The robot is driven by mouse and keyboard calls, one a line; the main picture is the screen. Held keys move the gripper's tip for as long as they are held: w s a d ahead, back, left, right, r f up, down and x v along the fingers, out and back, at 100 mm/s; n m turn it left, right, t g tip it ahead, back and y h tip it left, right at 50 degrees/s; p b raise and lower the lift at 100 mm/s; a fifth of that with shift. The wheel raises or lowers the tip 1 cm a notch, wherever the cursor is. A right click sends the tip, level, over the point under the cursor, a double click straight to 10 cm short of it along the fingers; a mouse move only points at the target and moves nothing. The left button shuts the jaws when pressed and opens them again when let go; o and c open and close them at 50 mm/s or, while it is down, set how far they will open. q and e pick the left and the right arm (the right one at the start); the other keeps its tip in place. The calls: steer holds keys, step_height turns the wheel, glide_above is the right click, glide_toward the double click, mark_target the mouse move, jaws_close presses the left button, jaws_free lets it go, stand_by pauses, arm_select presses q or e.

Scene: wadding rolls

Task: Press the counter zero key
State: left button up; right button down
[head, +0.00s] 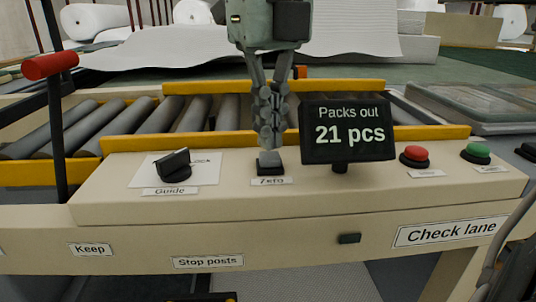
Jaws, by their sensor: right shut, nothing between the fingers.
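The counter zero key (270,167), a small dark block with a lighter grey top, sits on the beige panel behind a label that reads "Zero". My right gripper (267,145) comes down from above, shut and empty, with its fingertips right over the key. The tips overlap the key's top in the picture; I cannot tell whether they touch it. The counter display (347,131), just right of the gripper, reads "Packs out 21 pcs". My left gripper is not in view.
A black guide knob (174,166) is left of the key. Red (414,154) and green (477,150) buttons are to the right, beyond the display. A post with a red handle (49,65) stands at left. Grey rollers (120,118) and white wadding (170,48) lie behind.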

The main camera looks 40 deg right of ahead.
mark_target(270, 155)
steer(key=shift+f+b, duration=0.7)
steer(key=shift+f, duration=0.35)
steer(key=shift+r, duration=0.2)
steer(key=shift+r+p, duration=0.95)
steer(key=shift+r, duration=0.15)
step_height(270, 155, up, 6)
steer(key=p, duration=0.4)
steer(key=shift+p, duration=0.35)
